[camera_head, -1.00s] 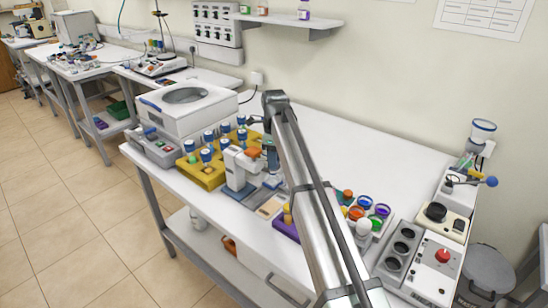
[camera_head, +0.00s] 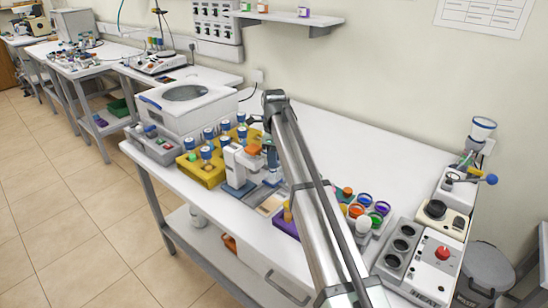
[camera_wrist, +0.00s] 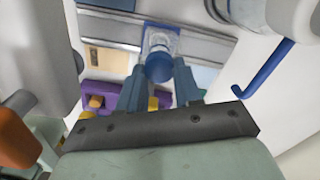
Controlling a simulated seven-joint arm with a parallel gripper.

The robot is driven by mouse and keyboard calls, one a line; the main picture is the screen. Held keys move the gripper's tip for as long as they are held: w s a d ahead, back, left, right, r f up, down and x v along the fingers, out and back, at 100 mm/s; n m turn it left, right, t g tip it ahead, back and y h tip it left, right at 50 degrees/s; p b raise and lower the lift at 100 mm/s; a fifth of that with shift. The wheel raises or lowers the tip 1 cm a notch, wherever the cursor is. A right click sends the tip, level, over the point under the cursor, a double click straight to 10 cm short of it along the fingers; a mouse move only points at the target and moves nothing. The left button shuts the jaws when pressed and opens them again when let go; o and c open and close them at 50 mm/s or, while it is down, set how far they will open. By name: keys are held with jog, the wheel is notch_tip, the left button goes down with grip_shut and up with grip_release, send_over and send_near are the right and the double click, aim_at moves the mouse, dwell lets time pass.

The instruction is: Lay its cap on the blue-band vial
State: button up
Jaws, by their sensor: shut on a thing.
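In the wrist view my gripper (camera_wrist: 160,84) is shut on a round blue cap (camera_wrist: 158,69), which sits between its two grey-blue fingertips. Just beyond the cap is a clear glass vial (camera_wrist: 160,42) with blue on it, at a blue fixture on a grey rail (camera_wrist: 105,28). I cannot tell whether cap and vial touch. In the head view my gripper (camera_head: 270,153) is small and partly hidden beside a white device with an orange top (camera_head: 253,150). The cap and this vial cannot be made out clearly there.
A yellow rack (camera_head: 203,172) with several blue-topped vials stands left of the device. A purple block (camera_head: 285,222) lies in front, and a holder of coloured caps (camera_head: 365,208) to the right. The white table (camera_head: 345,150) is clear behind my arm.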

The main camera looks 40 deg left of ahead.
jog(key=o, duration=1.1)
jog(key=o, duration=0.3)
jog(key=shift+r, duration=3.5)
